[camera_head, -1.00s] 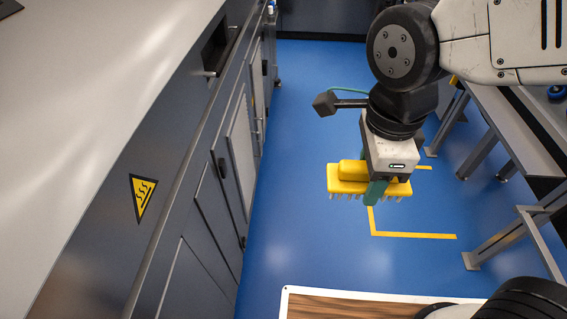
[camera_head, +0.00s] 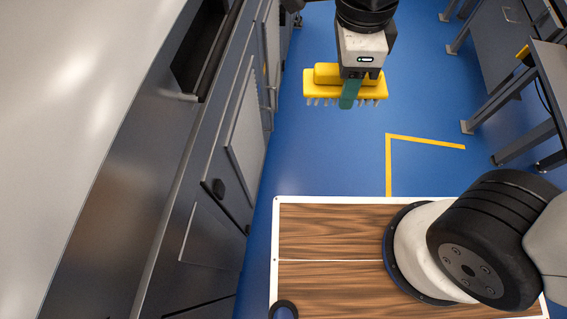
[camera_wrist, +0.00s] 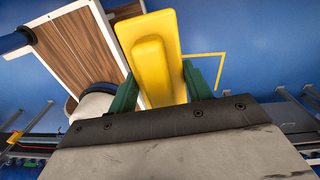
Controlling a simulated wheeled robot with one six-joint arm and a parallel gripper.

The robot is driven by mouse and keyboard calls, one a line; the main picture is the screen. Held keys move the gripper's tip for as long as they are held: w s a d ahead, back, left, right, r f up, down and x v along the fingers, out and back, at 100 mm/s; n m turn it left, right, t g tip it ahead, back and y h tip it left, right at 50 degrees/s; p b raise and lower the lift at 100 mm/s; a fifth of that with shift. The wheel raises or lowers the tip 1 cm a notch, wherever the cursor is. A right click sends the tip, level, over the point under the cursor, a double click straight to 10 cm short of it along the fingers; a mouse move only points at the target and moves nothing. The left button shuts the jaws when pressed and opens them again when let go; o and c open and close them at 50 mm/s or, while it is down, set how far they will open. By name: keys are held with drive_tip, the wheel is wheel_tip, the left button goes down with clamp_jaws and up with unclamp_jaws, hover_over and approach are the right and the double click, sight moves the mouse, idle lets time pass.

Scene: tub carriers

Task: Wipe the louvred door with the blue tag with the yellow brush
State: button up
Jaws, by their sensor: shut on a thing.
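My gripper (camera_head: 350,94) is shut on the yellow brush (camera_head: 322,84) and holds it above the blue floor, bristles down. In the wrist view the brush (camera_wrist: 153,62) sits between the two green fingers. A row of dark grey cabinet doors runs along the left, apart from the brush. One door (camera_head: 247,125) has a lighter grey panel and a black latch; another panelled door (camera_head: 271,55) stands beyond it. I cannot make out louvres on these panels at this angle, and no blue tag shows on them.
The long pale countertop (camera_head: 80,90) with a dark recess (camera_head: 200,50) below its edge lies at the left. Metal-legged benches (camera_head: 520,85) stand at the right. The blue floor (camera_head: 320,150) between them is clear, with a yellow line (camera_head: 425,141) on it.

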drive_tip(key=w+a+f+m+g+y, duration=0.1)
drive_tip(key=w+a+f+m+g, duration=0.25)
drive_tip(key=f, duration=0.55)
drive_tip(key=w+a+f+m+g+y, duration=0.15)
drive_tip(key=w+a+f+m, duration=0.3)
drive_tip(key=f, duration=0.45)
drive_tip(key=w+a+f+m+g+y, duration=0.1)
drive_tip(key=w+a+f+m+g, duration=0.3)
drive_tip(key=f, duration=0.5)
drive_tip(key=d+f+m+t+y, duration=0.2)
drive_tip(key=f+m+t+y, duration=0.5)
drive_tip(key=f, duration=1.3)
drive_tip(key=d+f+m+t+y, duration=0.2)
drive_tip(key=f+m+t+y, duration=0.5)
drive_tip(key=f, duration=1.3)
drive_tip(key=a+m+g, duration=0.1)
drive_tip(key=a+g, duration=0.1)
drive_tip(key=a, duration=0.4)
drive_tip(key=shift+w+m, duration=0.3)
drive_tip(key=shift+w, duration=0.05)
drive_tip(key=shift+w+a+y, duration=0.15)
drive_tip(key=shift+a, duration=0.65)
drive_tip(key=shift+w+a+y, duration=0.1)
drive_tip(key=shift+a, duration=0.7)
drive_tip(key=shift+w, duration=0.1)
